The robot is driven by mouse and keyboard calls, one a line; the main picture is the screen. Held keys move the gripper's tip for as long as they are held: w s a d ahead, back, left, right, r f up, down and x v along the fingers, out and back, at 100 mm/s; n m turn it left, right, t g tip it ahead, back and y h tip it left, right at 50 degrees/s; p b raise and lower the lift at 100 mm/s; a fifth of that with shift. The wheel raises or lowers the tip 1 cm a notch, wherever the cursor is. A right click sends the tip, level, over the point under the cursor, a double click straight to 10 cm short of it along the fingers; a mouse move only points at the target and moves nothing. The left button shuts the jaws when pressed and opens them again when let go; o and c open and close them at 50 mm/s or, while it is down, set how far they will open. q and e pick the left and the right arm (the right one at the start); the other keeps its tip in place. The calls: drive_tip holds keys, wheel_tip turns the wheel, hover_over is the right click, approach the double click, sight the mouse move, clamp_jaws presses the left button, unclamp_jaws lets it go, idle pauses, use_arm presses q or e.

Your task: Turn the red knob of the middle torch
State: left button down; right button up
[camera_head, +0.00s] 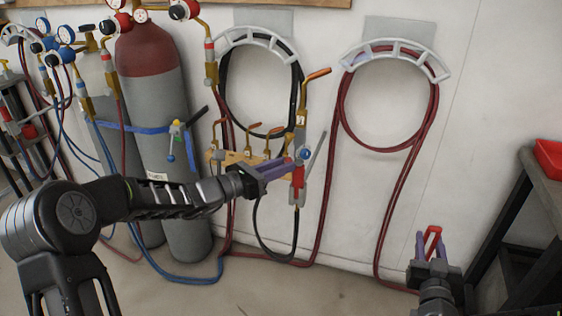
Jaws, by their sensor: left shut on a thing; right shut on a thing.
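Several brass torch nozzles stand on a tan wall rack (232,158) below the black hose coil. My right gripper (432,246) is low at the right, away from the rack, shut on a red looped thing (433,236).
Gas cylinders (152,95) with gauges and blue straps stand at the left. A dark red hose coil (343,115) hangs on the wall. A dark table (545,183) with a red tray (549,158) is at the right edge. Hoses run along the floor.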

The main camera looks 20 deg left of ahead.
use_arm(q)
drive_tip(key=c, duration=1.2)
unclamp_jaws()
drive_tip(key=shift+a, duration=0.1)
drive_tip(key=v, duration=1.2)
